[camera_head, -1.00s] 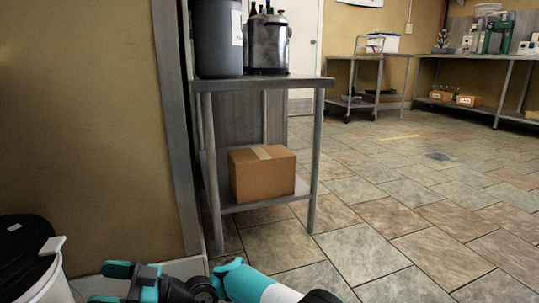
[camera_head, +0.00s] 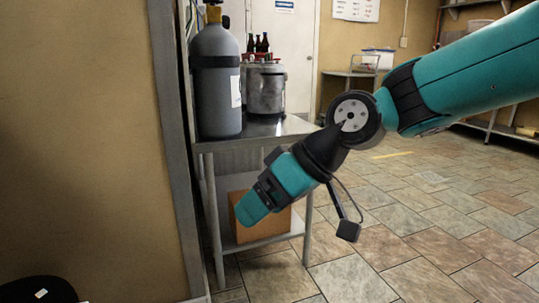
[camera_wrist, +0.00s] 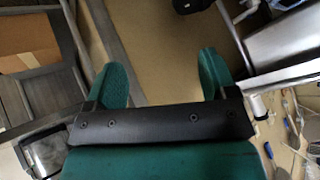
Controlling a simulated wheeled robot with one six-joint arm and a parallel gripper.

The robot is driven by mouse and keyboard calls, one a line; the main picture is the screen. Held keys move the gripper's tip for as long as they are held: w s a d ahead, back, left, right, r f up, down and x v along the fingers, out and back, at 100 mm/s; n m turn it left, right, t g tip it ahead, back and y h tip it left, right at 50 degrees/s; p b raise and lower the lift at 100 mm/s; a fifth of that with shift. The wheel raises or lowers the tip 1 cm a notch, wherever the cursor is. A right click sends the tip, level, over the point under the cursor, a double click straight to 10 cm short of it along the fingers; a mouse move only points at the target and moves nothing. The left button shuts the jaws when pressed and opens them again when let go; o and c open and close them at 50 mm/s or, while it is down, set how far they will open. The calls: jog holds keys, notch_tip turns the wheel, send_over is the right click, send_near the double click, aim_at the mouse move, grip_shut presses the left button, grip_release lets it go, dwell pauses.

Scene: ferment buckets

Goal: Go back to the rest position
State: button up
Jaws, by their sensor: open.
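My gripper (camera_head: 250,208) is raised in front of the metal side table, its teal fingers pointing down and to the left in the head view. In the wrist view my gripper (camera_wrist: 165,82) shows two teal fingers spread apart, with nothing between them. My teal arm reaches in from the upper right of the head view.
The metal table (camera_head: 290,126) holds a grey gas cylinder (camera_head: 217,90) and a steel pot (camera_head: 265,88). A cardboard box (camera_head: 272,226) sits on its lower shelf, partly hidden by my gripper. A black lid (camera_head: 38,290) shows at the lower left. Tiled floor (camera_head: 440,240) is open at right.

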jog(key=s+d+r+m+g+h+p, duration=0.1)
jog(key=s+d+r+m+h+p, duration=0.15)
jog(key=s+d, duration=0.55)
jog(key=s+d+r+m+h+p, duration=0.15)
jog(key=s+d+p, duration=0.25)
jog(key=s+d, duration=0.45)
notch_tip(320, 180, up, 36)
jog(key=p, duration=3.6)
jog(key=shift+a, duration=0.45)
